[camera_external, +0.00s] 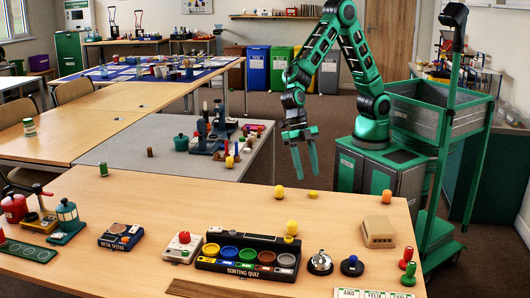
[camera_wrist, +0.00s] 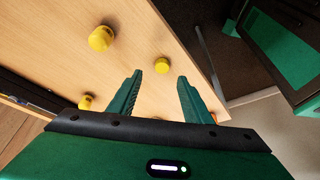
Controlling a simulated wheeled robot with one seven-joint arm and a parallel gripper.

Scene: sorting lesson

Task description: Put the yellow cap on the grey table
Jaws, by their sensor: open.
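In the external view a low, flat yellow piece (camera_external: 313,194), which looks like the yellow cap, lies near the far edge of the front wooden table. A small yellow piece (camera_wrist: 162,65), apparently the same one, shows between my fingertips in the wrist view. My gripper (camera_external: 309,176) is open and empty, pointing down above that table edge; its two green fingers also show in the wrist view (camera_wrist: 160,74). The grey table (camera_external: 125,148) stands behind the wooden table, to the left of my gripper.
Taller yellow pieces (camera_external: 279,192) (camera_external: 292,228) stand close by. The sorting quiz board (camera_external: 247,255), a bell (camera_external: 319,262) and a beige box (camera_external: 378,232) are nearer the front. On the grey table are a green pot (camera_external: 181,142) and several small pieces; its left part is mostly bare.

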